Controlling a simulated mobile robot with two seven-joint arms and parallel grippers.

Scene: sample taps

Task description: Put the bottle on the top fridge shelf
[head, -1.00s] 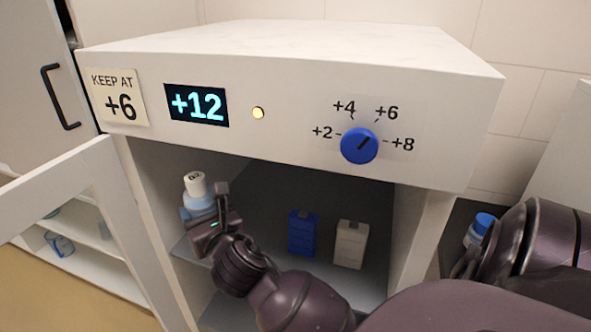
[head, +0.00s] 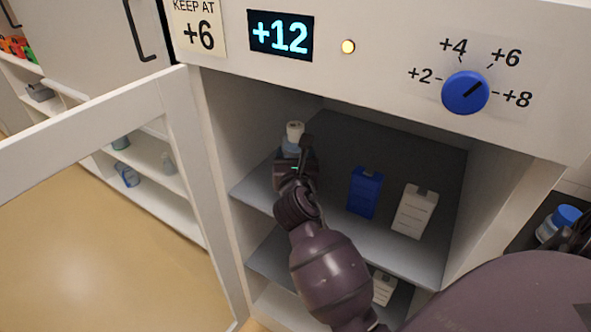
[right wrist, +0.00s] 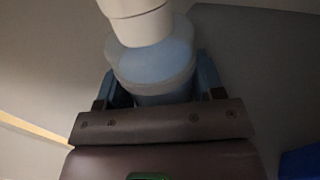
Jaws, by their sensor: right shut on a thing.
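The bottle (head: 291,146) has a white cap and a pale blue body. It is inside the open fridge, above the left part of the top shelf (head: 385,235). My right gripper (head: 296,160) is shut on it and hides its lower part. In the right wrist view the bottle (right wrist: 150,60) stands between the fingers, its cap towards the top of the picture. I cannot tell whether its base touches the shelf. My left gripper is not in view.
A blue carton (head: 364,191) and a white carton (head: 414,211) stand on the top shelf, right of the bottle. A white box (head: 383,288) is on the shelf below. The fridge door (head: 190,160) stands open at left. The display (head: 281,36) reads +12; the blue dial (head: 465,92) is above.

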